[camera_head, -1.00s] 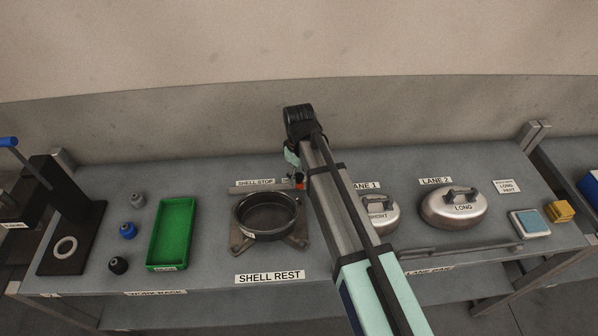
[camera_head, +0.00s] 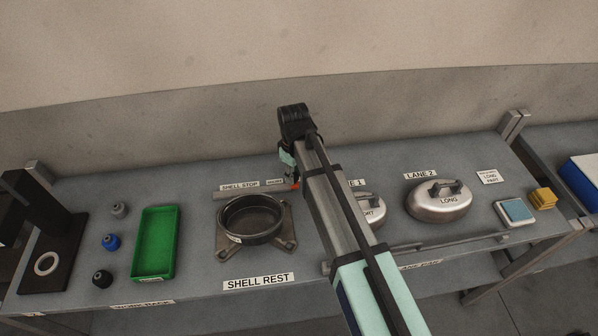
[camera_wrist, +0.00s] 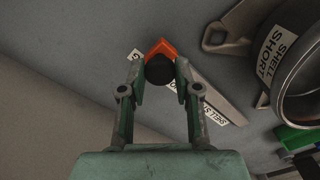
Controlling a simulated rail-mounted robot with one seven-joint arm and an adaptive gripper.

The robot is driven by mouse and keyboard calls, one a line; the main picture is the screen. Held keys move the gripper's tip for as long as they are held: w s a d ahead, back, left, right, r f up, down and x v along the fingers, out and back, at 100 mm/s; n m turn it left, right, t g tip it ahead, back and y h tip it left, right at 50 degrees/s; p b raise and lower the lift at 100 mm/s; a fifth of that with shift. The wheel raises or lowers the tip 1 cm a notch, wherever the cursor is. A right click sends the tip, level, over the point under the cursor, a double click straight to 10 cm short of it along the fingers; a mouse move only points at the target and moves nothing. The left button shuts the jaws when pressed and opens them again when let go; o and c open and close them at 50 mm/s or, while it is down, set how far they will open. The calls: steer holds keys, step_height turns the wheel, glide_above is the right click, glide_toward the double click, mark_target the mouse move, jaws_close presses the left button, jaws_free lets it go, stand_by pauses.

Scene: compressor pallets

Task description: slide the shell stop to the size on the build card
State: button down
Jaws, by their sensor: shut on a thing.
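The shell stop is an orange slider (camera_head: 296,186) with a black knob (camera_wrist: 159,70), at the right part of a grey rail (camera_head: 222,195) behind the shell rest. The wrist view shows my gripper (camera_wrist: 160,78) with its fingers shut on the black knob, the orange piece (camera_wrist: 160,47) just beyond it. A label ending in G (camera_wrist: 136,55) is partly hidden beside the slider. A small size label (camera_head: 273,182) lies left of the slider. The build card (camera_head: 489,177) at the back right reads LONG, with smaller print unclear. My arm hides part of the rail area.
A dark ring shell (camera_head: 250,218) marked SHELL SHORT sits on the shell rest. A green tray (camera_head: 156,243) and several small knobs stand left. Silver domes fill lane 1 (camera_head: 369,211) and lane 2 (camera_head: 438,200). A blue pad (camera_head: 516,210) and yellow block (camera_head: 542,199) are right.

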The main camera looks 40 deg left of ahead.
mark_target(296, 175)
steer(key=shift+w+d, duration=0.15)
steer(key=c, duration=0.8)
jaws_free()
steer(key=shift+w, duration=0.1)
steer(key=shift+r, duration=0.55)
step_height(296, 175, up, 11)
